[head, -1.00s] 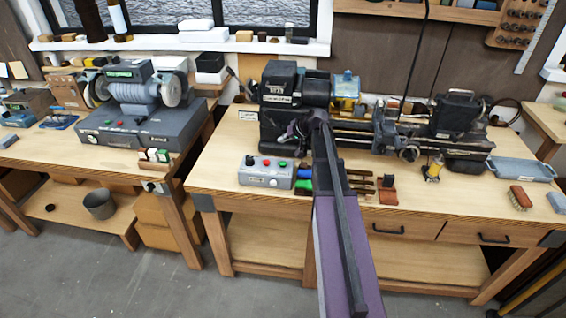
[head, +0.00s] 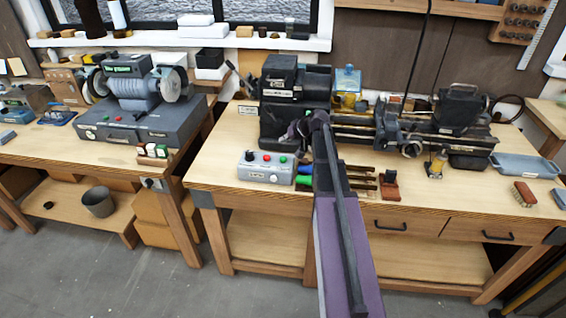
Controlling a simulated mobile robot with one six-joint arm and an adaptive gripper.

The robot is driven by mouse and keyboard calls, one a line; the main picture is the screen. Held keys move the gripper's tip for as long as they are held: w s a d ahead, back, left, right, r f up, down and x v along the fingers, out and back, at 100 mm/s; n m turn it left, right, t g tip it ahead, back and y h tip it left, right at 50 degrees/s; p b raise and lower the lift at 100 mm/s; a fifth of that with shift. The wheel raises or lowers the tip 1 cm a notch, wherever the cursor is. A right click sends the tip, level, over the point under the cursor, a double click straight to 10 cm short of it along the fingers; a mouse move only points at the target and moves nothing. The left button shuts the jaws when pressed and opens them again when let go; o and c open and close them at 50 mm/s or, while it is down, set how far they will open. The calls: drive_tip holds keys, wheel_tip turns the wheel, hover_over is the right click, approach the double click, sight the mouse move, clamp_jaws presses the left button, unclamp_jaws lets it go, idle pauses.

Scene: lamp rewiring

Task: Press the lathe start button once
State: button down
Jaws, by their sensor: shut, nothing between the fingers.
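The lathe (head: 283,80) stands at the back of the right bench. A grey control box (head: 262,177) sits on the bench in front of its left end. The box carries a black knob (head: 249,156), a red button (head: 266,160) and a green button (head: 283,159); no start label is readable. My gripper (head: 291,132) is small and dark against the lathe base. In the picture it is above and slightly right of the green button, apart from it. It is shut and empty. Its exact height is hard to tell.
Green and blue-handled tools (head: 304,175) lie just right of the box, partly behind my arm. A bench grinder (head: 145,95) stands on the left bench. A grey tray (head: 525,165) and a brush (head: 523,193) lie at the right. Bench space left of the box is clear.

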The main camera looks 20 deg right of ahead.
sight(284, 159)
drive_tip(key=shift+f+b, duration=2.65)
drive_tip(key=shift+f, duration=0.3)
drive_tip(key=shift+f, duration=0.1)
drive_tip(key=shift+f+b, duration=0.3)
drive_tip(key=shift+b, duration=0.15)
